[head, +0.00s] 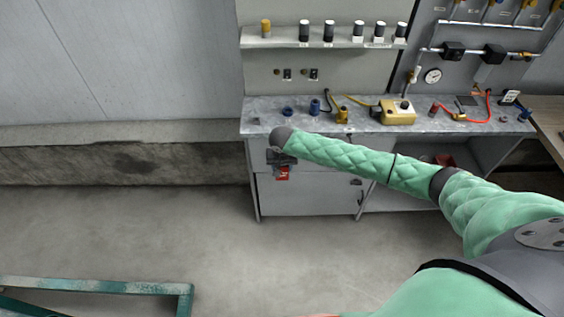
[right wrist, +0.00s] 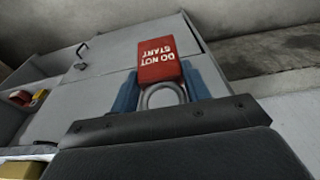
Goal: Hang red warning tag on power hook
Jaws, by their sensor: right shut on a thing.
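The red warning tag (right wrist: 158,62) reads "DO NOT START", upside down in the right wrist view. Its grey ring (right wrist: 163,96) sits between the blue fingers of my right gripper (right wrist: 165,88), which is shut on it. In the head view the tag (head: 282,174) shows small and red below the right gripper (head: 281,158), in front of the grey cabinet below the bench top. I cannot make out which fitting is the power hook; small fittings (head: 287,74) show on the back panel under the shelf. My left gripper is not in view.
The workbench (head: 262,113) carries blue parts, a yellow device (head: 397,112) and a red hose. A shelf (head: 290,43) with several capped bottles is above it. A gauge (head: 432,75) hangs at right. A teal frame (head: 95,287) stands at lower left. The floor between is clear.

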